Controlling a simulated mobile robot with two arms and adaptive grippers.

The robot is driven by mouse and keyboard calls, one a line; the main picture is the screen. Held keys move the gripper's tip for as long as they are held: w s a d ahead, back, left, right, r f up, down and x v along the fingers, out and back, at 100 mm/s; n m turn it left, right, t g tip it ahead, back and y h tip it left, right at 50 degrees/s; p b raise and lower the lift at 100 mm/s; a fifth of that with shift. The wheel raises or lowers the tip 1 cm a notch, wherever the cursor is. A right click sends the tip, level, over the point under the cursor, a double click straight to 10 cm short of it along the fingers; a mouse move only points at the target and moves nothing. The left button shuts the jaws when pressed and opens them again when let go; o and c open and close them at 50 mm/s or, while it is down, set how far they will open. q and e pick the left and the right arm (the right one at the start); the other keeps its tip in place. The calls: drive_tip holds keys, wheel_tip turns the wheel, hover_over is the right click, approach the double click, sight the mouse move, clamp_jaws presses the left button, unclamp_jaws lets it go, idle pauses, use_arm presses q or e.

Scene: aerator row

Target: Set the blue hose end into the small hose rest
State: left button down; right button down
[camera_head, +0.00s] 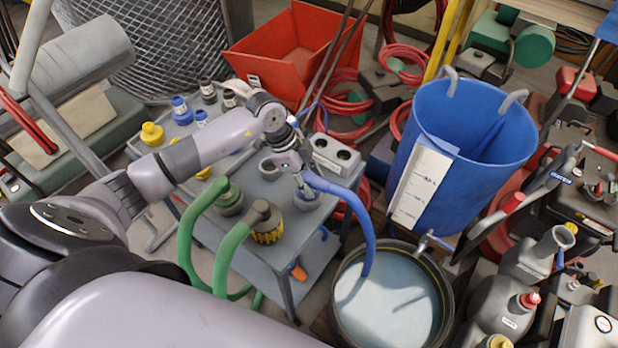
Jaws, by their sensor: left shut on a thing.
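My left gripper (297,178) reaches in from the left over the grey cart (285,250). It is shut on the end of the blue hose (347,192). The hose arcs to the right and down into a round tub of cloudy water (392,300). A small grey cup-like holder (307,201) stands on the cart right below the hose end. I cannot tell whether the hose end touches it or is inside it; the gripper partly hides the spot. Another small grey round holder (269,169) stands just left of the gripper. My right gripper is out of view.
Two thick green hoses (230,250) rise to fittings at the cart's front. A light block with two round holes (336,155) sits behind the gripper. Yellow and blue capped bottles stand at the cart's back left. A tall blue bin (505,140) stands to the right.

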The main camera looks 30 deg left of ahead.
use_arm(q)
drive_tip(key=shift+f, duration=0.25)
drive_tip(key=c, duration=1)
unclamp_jaws()
drive_tip(key=shift+o, duration=0.2)
drive_tip(key=shift+r, duration=0.1)
drive_tip(key=v, duration=1.1)
drive_tip(key=shift+a+r, duration=0.25)
drive_tip(key=shift+r, duration=0.1)
drive_tip(key=shift+s, duration=0.15)
